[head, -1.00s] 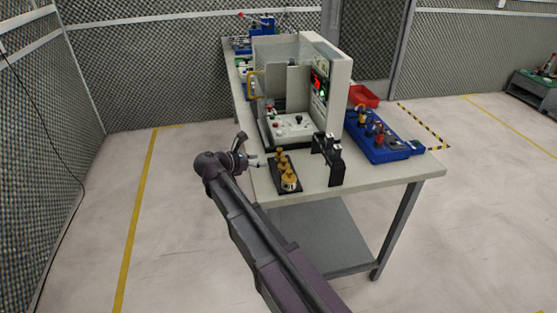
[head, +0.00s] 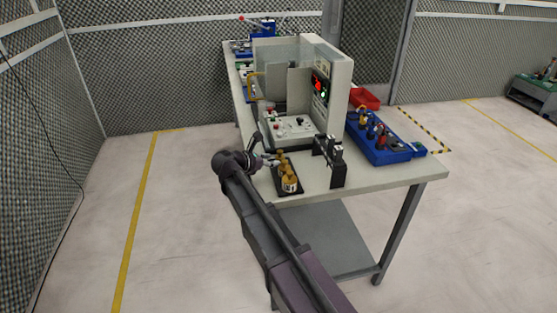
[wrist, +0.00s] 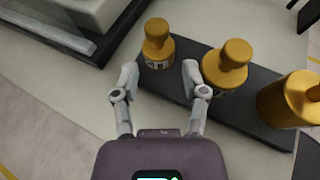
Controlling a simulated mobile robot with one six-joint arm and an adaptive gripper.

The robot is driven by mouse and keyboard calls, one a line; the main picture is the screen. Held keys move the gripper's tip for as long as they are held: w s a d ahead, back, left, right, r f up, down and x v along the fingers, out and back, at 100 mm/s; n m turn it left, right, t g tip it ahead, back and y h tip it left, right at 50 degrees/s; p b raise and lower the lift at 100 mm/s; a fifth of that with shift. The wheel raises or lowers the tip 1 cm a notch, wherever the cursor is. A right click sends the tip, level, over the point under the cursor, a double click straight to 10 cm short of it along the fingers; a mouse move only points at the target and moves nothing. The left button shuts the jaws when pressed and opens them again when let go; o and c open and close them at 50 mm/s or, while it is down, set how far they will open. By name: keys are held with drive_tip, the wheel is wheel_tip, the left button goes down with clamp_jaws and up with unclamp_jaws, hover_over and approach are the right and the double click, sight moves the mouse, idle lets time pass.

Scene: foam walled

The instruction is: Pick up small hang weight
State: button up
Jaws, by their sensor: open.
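Several brass hang weights of graded size stand in a row on a black base. The smallest weight (wrist: 157,42) is at the left end of the row in the wrist view, a knobbed cylinder with a marked side. A middle weight (wrist: 226,66) and a larger weight (wrist: 292,98) stand to its right. The black base (wrist: 262,128) shows below them; it also shows in the head view (head: 279,188). My gripper (wrist: 159,80) is open and empty, its fingertips just short of the smallest weight and to either side of it. The right fingertip is close to the middle weight.
The table (head: 380,178) carries a grey machine (head: 338,95) behind the weights. A black stand (head: 331,160) is right of them, with a blue tray (head: 385,151) of tools and a red bin (head: 364,98) farther right. The table's front corner is clear.

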sight(277, 159)
drive_tip(key=shift+b+x, duration=0.45)
drive_tip(key=shift+x, duration=1.1)
clamp_jaws()
